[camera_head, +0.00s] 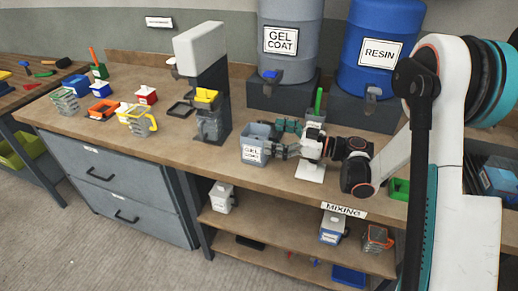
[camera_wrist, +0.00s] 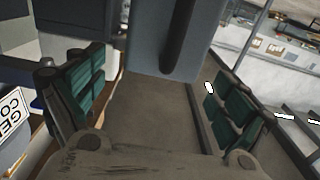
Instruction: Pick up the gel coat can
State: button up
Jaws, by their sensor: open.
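The gel coat can (camera_head: 255,152) is a small grey-blue open container with a white GEL COAT label. It stands upright on the bench in front of the large grey drum. My gripper (camera_head: 283,139) reaches in from the right, its teal-padded fingers spread beside the can. In the wrist view, a grey-blue body with a dark upright bar, which looks like the can (camera_wrist: 150,45), lies ahead between the open fingers of my gripper (camera_wrist: 158,90). I cannot tell whether either finger touches it.
A grey GEL COAT drum (camera_head: 290,65) and a blue RESIN drum (camera_head: 378,50) stand behind on dark blocks. A grey dispenser (camera_head: 205,70) stands to the left. A green-handled item in a pot (camera_head: 318,108) is close behind my gripper. A white card (camera_head: 311,171) lies in front.

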aim_at(245, 130)
jog(key=b+x, duration=0.1)
jog(key=x, duration=0.4)
jog(key=shift+a, duration=0.1)
jog(key=c, duration=2.2)
